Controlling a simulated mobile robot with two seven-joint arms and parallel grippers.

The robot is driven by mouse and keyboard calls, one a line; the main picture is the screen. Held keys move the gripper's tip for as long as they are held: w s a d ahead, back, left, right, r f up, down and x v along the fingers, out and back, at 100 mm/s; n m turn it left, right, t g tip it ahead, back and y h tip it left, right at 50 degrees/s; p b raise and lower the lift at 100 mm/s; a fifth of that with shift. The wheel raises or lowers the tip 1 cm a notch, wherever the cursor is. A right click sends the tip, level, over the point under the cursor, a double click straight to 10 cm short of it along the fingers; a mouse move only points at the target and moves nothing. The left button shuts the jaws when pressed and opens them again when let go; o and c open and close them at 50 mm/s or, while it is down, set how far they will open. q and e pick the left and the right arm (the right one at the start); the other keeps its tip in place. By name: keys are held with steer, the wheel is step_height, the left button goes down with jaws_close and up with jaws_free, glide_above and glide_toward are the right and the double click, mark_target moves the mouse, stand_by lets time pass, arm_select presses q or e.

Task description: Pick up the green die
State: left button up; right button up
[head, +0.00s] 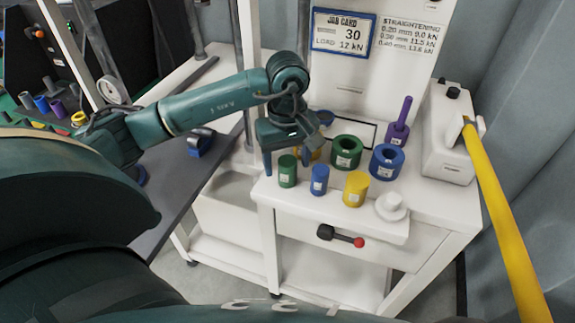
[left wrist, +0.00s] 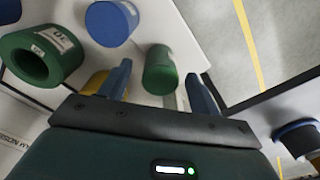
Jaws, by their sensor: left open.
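Two green pieces stand on the white bench: a small solid-looking cylinder (head: 288,171) at the front left edge, and a wider ring with a central hole (head: 346,153) behind it to the right. I cannot tell for sure which is called the die. My left gripper (head: 286,162) is open, pointing down over the small green cylinder. In the left wrist view this cylinder (left wrist: 160,70) shows between the two finger directions, with nothing gripped. The green ring (left wrist: 42,55) lies outside the fingers, with a white label. My right gripper is not in view.
Close by stand a blue cylinder (head: 319,180), a yellow cylinder (head: 356,189), a blue ring (head: 387,162) and a white knobbed piece (head: 391,206). A purple handled piece (head: 399,125) stands behind. A yellow bar (head: 500,215) slants along the right.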

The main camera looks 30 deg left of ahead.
arm_select(q)
steer(key=shift+f, duration=1.1)
steer(key=shift+r, duration=0.1)
steer(key=c, duration=1.3)
steer(key=shift+o, duration=0.2)
